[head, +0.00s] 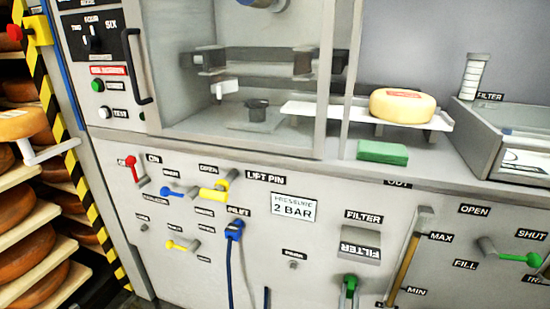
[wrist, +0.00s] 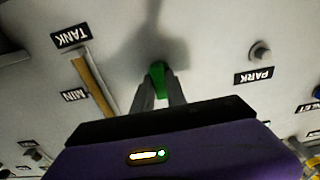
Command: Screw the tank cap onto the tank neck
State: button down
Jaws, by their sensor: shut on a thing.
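My gripper (head: 349,287) is at the bottom of the head view, in front of the panel below the FILTER block. Its grey fingers are shut on a green piece (head: 350,280), which looks like the tank cap. The wrist view, upside down to the panel, shows the green piece (wrist: 158,78) between the fingertips (wrist: 157,92), with their shadow on the panel behind. A TANK label (wrist: 70,37) lies to the left there; a cut-off label (head: 537,280) is at the head view's right edge. I cannot make out the tank neck in either view.
A brown sight tube (head: 404,262) stands just right of my gripper. The grey FILTER block (head: 360,244) juts out above it. A blue plug with a hose (head: 234,230) and a PARK knob (head: 293,265) are to the left. A green-handled valve (head: 518,258) is at the right.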

jog(key=c, duration=1.3)
grip_release()
jog(key=shift+o, duration=0.2)
jog(key=p+v, duration=0.2)
jog(key=v, duration=0.5)
jog(key=shift+s+p, duration=0.35)
jog(key=shift+s, duration=0.05)
jog(key=shift+a, duration=0.1)
jog(key=shift+c, duration=0.3)
